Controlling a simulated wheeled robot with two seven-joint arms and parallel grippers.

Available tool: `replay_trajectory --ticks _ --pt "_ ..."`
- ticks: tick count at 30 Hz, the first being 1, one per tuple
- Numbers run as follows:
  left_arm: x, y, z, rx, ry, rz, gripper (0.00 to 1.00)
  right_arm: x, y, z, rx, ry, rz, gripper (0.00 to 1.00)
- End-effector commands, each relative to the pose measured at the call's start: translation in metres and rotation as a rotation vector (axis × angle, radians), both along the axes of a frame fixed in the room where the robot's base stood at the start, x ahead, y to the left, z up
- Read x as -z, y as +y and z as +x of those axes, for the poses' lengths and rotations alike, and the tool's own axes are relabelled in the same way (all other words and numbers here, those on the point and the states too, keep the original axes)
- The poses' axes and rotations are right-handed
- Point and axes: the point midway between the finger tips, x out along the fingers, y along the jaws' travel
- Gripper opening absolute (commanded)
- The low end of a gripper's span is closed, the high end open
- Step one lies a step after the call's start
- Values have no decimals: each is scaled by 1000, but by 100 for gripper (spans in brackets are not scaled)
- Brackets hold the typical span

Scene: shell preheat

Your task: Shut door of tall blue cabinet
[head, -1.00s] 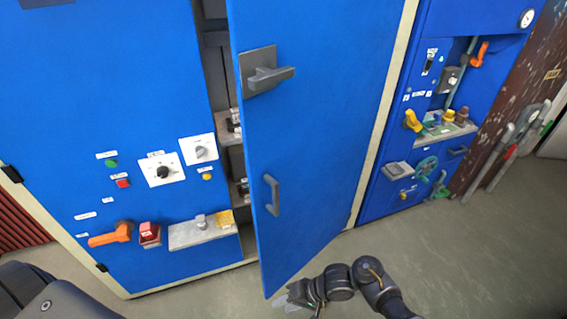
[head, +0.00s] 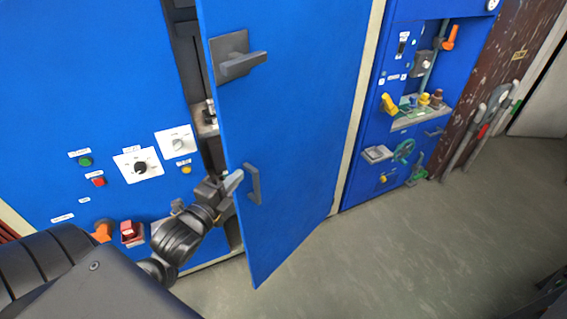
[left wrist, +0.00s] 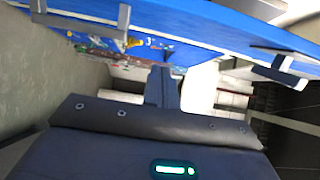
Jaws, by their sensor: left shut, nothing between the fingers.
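The tall blue cabinet (head: 90,80) has its blue door (head: 300,110) ajar. A dark gap with inner parts shows along the door's left edge; its right side meets a cream post. The door carries an upper lever handle (head: 240,62) and a lower grey pull handle (head: 253,184). My left gripper (head: 233,183) is shut and empty, its tip by the door's free edge just left of the pull handle; I cannot tell if it touches. My right gripper is not in view.
The cabinet front carries dials, buttons, a red switch (head: 131,231) and a small shelf partly behind my left arm. A second blue panel (head: 372,180) with valves and levers stands right. The grey floor (head: 400,260) before the door is clear.

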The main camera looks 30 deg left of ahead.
Motion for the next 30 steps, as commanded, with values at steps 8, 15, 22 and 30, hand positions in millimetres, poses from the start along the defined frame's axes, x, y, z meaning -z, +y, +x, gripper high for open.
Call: replay_trajectory --ticks 8,15,22,30 --pt "1 -3 15 11 -9 4 0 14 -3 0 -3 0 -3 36" --pt "4 -2 49 11 -11 6 0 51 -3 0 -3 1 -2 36" --pt "3 -1 79 6 -11 6 0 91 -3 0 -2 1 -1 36" --pt "-7 23 107 0 -2 -2 0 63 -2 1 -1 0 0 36"
